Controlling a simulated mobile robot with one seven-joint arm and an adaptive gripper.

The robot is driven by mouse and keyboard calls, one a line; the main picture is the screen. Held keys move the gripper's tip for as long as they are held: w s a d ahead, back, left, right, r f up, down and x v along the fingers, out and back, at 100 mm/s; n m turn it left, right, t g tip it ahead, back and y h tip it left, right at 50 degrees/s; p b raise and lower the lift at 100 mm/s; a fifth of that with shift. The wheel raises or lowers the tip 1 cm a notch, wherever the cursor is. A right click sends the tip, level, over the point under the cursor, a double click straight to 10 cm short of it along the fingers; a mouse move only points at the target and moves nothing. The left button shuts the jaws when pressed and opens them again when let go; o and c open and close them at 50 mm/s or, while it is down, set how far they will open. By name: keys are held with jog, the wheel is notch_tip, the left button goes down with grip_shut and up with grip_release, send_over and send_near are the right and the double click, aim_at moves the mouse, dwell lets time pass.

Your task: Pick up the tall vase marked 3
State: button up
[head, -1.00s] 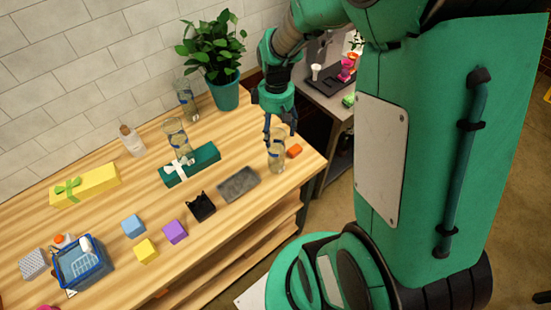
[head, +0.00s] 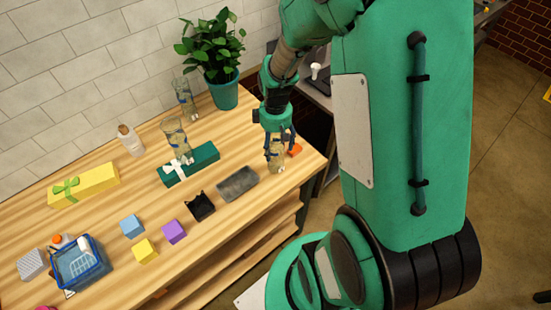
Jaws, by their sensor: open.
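A clear glass vase (head: 277,165) stands upright near the right end of the wooden table. My gripper (head: 279,151) is open and points down, its fingers beside the upper part of this vase and hiding some of it. I cannot tell whether they touch the glass. A second glass vase (head: 175,132) stands behind a dark green box, and a third glass vase (head: 186,98) stands farther back, left of the plant. The marks on the vases are too small to read, so I cannot tell which is 3.
An orange block (head: 295,150) lies just right of the nearest vase. A grey tray (head: 238,184), black holder (head: 200,206) and green box (head: 189,164) with white ribbon lie to the left. A potted plant (head: 224,95) stands behind. The table's right edge is close.

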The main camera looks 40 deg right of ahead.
jog(key=shift+w+d+f+b, duration=0.1)
jog(key=shift+f+b, duration=0.05)
jog(key=shift+f, duration=1.15)
jog(key=shift+w+f+b, duration=0.1)
jog(key=shift+f+b, duration=0.05)
jog(key=shift+f, duration=1.15)
jog(key=shift+c, duration=0.6)
jog(key=c, duration=1.6)
